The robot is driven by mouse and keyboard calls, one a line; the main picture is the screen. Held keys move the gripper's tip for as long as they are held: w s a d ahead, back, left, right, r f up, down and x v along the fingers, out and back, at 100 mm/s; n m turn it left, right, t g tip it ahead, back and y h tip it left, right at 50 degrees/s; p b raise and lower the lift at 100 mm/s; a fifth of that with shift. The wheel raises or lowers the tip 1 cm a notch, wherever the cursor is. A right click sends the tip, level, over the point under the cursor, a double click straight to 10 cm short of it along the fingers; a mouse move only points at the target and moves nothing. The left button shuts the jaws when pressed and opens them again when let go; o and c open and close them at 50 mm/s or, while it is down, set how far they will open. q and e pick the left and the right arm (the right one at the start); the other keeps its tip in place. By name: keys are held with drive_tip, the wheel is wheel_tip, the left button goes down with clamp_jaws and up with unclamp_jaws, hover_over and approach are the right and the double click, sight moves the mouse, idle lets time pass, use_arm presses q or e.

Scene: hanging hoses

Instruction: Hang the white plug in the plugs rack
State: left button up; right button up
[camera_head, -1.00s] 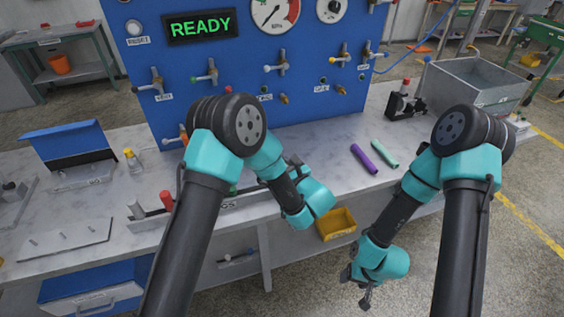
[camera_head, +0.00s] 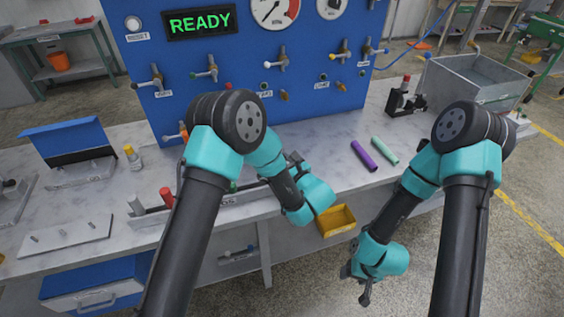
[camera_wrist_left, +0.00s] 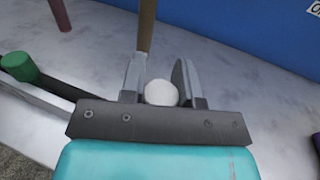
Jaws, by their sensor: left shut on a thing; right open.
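In the left wrist view, the white plug (camera_wrist_left: 160,93) shows as a round white end between the two fingers of my left gripper (camera_wrist_left: 160,78), which is shut on it. How far the plug extends beyond the fingers is hidden. In the head view, the left gripper (camera_head: 295,161) is small and partly hidden, above the worktable's front part. The plugs rack (camera_head: 215,209) runs along the table's front edge, left of that gripper and partly behind my left arm. My right gripper (camera_head: 363,285) is open and empty, low in front of the table.
A green-topped piece (camera_wrist_left: 20,66) and a tan rod (camera_wrist_left: 147,25) are near the left gripper. A purple tube (camera_head: 364,156) and a mint tube (camera_head: 384,150) lie on the table. A yellow bin (camera_head: 336,220) hangs at the front. The blue panel (camera_head: 250,120) stands behind.

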use_arm(q)
drive_tip(key=shift+f, duration=0.65)
idle(0.8)
drive_tip(key=shift+r, duration=0.3)
drive_tip(key=shift+f, duration=1.45)
idle(4.0)
drive_tip(key=o, duration=1)
drive_tip(key=shift+c, duration=0.2)
drive_tip(key=shift+s+d, duration=0.15)
